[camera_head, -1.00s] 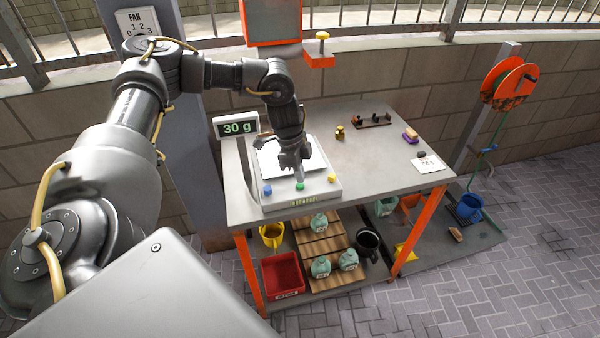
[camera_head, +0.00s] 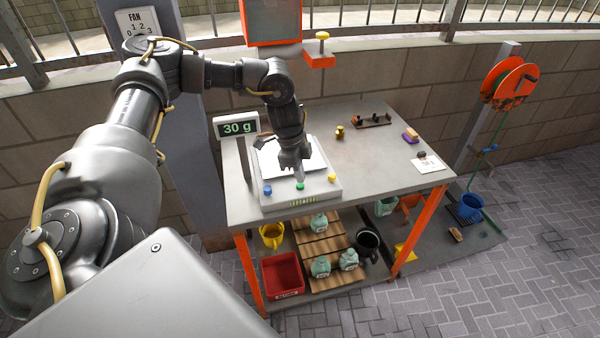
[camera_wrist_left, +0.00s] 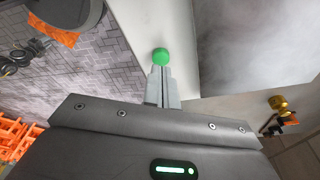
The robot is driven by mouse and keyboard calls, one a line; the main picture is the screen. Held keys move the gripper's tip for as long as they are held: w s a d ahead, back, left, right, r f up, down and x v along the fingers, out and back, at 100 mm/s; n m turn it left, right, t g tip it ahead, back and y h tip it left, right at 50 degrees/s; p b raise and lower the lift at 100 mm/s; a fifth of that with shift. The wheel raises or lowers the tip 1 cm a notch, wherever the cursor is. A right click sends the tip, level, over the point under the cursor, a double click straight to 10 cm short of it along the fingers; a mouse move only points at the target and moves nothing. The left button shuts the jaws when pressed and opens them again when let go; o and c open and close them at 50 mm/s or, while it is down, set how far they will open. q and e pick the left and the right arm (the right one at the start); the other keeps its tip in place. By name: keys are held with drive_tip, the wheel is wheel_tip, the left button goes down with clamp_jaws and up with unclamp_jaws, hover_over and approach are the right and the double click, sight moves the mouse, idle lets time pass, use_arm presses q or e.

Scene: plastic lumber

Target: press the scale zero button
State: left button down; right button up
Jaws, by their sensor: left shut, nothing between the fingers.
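The scale (camera_head: 262,197) stands at the left end of the grey table, with a pale pan (camera_head: 312,160) and blue, green and yellow buttons along its front. Its display (camera_head: 237,127) on a post reads 30 g. My left gripper (camera_head: 299,184) is shut and empty, pointing down at the green button (camera_head: 300,187). In the left wrist view the shut fingertips (camera_wrist_left: 161,69) are right at the green button (camera_wrist_left: 160,56); I cannot tell whether they press it. The blue button (camera_head: 267,190) and yellow button (camera_head: 332,177) are clear of the gripper. My right gripper is out of view.
On the table (camera_head: 365,175) are a small brass weight (camera_head: 339,132), a dark rack (camera_head: 372,121), a purple-based brush (camera_head: 410,136) and a paper card (camera_head: 428,164). Jars, a red bin (camera_head: 283,274) and a black mug (camera_head: 367,242) sit on the lower shelf.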

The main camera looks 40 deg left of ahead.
use_arm(q)
drive_tip(key=shift+f, duration=0.1)
idle(0.4)
drive_tip(key=shift+f+b, duration=0.35)
drive_tip(key=shift+f, duration=0.55)
drive_tip(key=shift+r, duration=0.2)
wheel_tip(320, 180, up, 4)
drive_tip(key=p, duration=0.4)
drive_tip(key=shift+p, duration=0.35)
